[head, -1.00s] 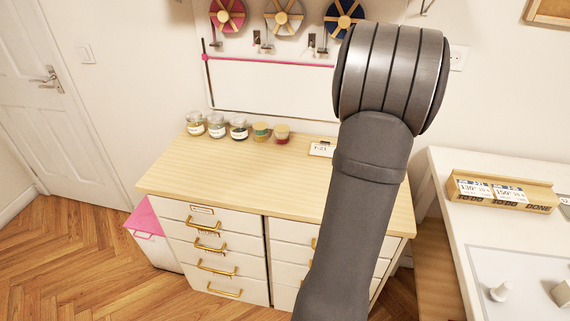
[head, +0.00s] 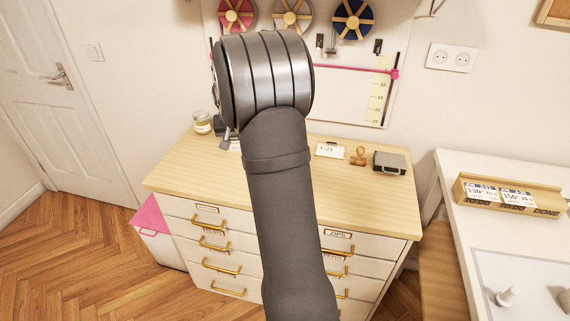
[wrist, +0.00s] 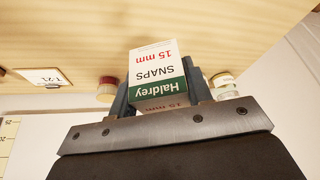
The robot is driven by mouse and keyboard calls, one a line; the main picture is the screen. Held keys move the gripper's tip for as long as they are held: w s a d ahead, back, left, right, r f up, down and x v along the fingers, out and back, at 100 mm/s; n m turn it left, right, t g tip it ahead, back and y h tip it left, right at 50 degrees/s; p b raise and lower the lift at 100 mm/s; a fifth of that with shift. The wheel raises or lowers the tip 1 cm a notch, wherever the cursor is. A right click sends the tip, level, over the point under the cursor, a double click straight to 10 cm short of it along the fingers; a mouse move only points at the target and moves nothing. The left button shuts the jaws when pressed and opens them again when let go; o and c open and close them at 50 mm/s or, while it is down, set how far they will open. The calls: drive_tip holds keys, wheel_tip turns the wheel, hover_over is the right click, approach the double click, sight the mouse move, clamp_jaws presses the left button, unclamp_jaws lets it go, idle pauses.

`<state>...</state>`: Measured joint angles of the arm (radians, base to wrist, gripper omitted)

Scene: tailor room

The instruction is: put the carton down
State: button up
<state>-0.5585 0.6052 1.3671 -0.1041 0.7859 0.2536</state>
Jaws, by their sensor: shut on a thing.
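The carton (wrist: 153,62) is a small white and green box marked "Haldrey SNAPS 15 mm". In the wrist view it sits between the two dark fingers of my gripper (wrist: 157,92), which is shut on it. The print reads upside down in this view. The wooden top of the drawer cabinet (head: 190,165) lies behind the carton in the wrist view; I cannot tell whether there is a gap between them. In the head view my arm hides the carton and most of the gripper.
A jar (head: 201,123) stands at the cabinet's back left; my arm hides others. The front right is clear.

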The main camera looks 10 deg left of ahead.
drive_tip(key=shift+s+a, duration=0.35)
drive_tip(key=shift+a, duration=0.4)
hover_over(204, 171)
drive_tip(key=s, duration=0.1)
drive_tip(key=f, duration=0.7)
drive_tip(key=shift+s+d, duration=0.1)
drive_tip(key=shift+d, duration=0.2)
drive_tip(key=shift+f, duration=2)
drive_tip(key=shift+f, duration=0.1)
drive_tip(key=o, duration=0.6)
drive_tip(key=shift+f, duration=0.1)
drive_tip(key=shift+c, duration=0.2)
drive_tip(key=o, duration=0.4)
drive_tip(key=shift+o, duration=0.2)
drive_tip(key=v, duration=1.2)
drive_tip(key=shift+r, duration=0.2)
